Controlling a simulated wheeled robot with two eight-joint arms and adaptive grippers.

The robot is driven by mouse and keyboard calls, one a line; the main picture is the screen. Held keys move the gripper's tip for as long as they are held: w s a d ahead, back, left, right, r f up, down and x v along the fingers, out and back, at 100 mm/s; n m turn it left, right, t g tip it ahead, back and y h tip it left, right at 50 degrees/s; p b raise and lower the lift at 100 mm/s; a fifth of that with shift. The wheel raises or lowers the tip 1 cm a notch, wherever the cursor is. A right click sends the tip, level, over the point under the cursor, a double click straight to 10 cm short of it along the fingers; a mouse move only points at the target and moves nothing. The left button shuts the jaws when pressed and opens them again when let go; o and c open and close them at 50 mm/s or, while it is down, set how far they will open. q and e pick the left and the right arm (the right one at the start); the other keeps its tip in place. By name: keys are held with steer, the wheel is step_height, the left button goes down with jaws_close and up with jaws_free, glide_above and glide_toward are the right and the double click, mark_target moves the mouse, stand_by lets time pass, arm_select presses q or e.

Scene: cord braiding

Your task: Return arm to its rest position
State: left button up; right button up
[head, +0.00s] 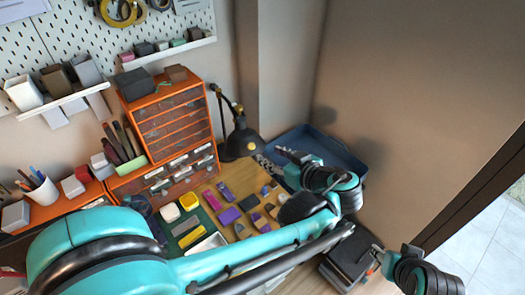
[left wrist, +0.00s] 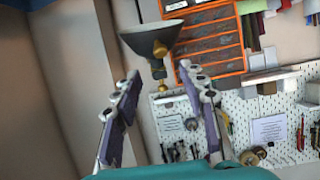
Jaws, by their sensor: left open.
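My left arm (head: 245,243) is teal and reaches across the lower part of the head view to the right. Its gripper (head: 273,158) is raised near the lamp and the blue tray. In the left wrist view its two fingers (left wrist: 160,75) stand wide apart with nothing between them. Part of my right arm (head: 428,275) shows at the lower right, with a small dark tip (head: 377,254); whether its jaws are open is unclear. No cord can be made out in either view.
A black lamp (head: 240,139) stands close to the left gripper; it also shows in the left wrist view (left wrist: 155,38). A blue tray (head: 345,152) lies by the wall. An orange drawer cabinet (head: 170,117) stands behind the table (head: 240,180). Small blocks and a green mat (head: 177,241) cover the tabletop.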

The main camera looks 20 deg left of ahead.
arm_select(q)
steer(key=shift+v, duration=1)
steer(key=s+a+f+m+h+b, duration=0.2)
steer(key=s+f+m+h+b, duration=0.2)
steer(key=s+f+m+h, duration=0.7)
step_height(320, 180, down, 3)
steer(key=shift+s+a+b, duration=0.35)
steer(key=shift+s, duration=0.1)
stand_by(0.5)
